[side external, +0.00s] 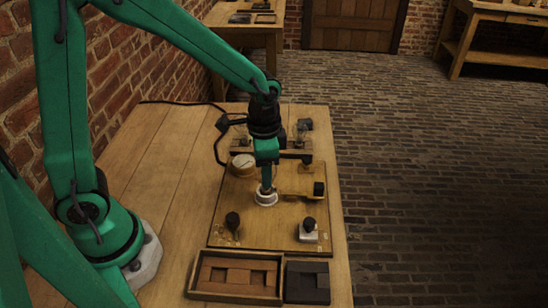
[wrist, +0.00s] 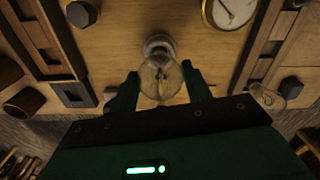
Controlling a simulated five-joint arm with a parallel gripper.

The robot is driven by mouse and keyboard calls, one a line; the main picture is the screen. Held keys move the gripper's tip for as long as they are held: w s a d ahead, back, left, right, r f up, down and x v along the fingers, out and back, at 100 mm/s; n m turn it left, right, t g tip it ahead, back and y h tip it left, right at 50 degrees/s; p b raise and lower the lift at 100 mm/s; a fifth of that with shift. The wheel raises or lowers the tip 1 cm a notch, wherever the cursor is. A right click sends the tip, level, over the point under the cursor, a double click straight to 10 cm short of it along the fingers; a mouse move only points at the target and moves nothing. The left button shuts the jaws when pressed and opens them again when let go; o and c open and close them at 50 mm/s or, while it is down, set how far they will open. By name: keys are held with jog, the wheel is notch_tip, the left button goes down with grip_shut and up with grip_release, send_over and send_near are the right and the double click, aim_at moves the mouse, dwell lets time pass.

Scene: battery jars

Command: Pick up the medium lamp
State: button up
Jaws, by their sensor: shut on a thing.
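A clear glass lamp (wrist: 160,78) is between the two fingers of my gripper (wrist: 160,88) in the wrist view. My gripper is shut on it. The lamp's neck meets a pale round socket (wrist: 158,45) on the wooden board. In the side external view my gripper (side external: 266,184) points straight down over a white ring-shaped base (side external: 266,198), and the fingers hide most of the lamp. Another clear glass lamp (wrist: 268,97) shows at the right in the wrist view.
The board (side external: 225,215) carries a round dial (side external: 243,161), a black knob (side external: 232,221) and a black-topped fitting (side external: 308,229). A wooden tray (side external: 192,280) and a dark box (side external: 306,282) sit at the front.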

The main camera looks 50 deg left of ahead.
jog(key=shift+r, duration=0.8)
jog(key=r, duration=0.3)
jog(key=shift+s+d, duration=0.3)
jog(key=shift+d, duration=0.1)
jog(key=s+d+r, duration=0.6)
jog(key=s+d, duration=0.1)
jog(key=shift+s+d+r, duration=0.2)
jog(key=shift+s+d, duration=0.05)
jog(key=shift+d, duration=0.1)
jog(key=shift+f, duration=0.1)
jog(key=s+d+f+m, duration=0.5)
jog(key=s+d+m, duration=0.1)
jog(key=m, duration=0.3)
jog(key=shift+s+d, duration=0.25)
jog(key=shift+s, duration=0.2)
jog(key=shift+f, duration=0.1)
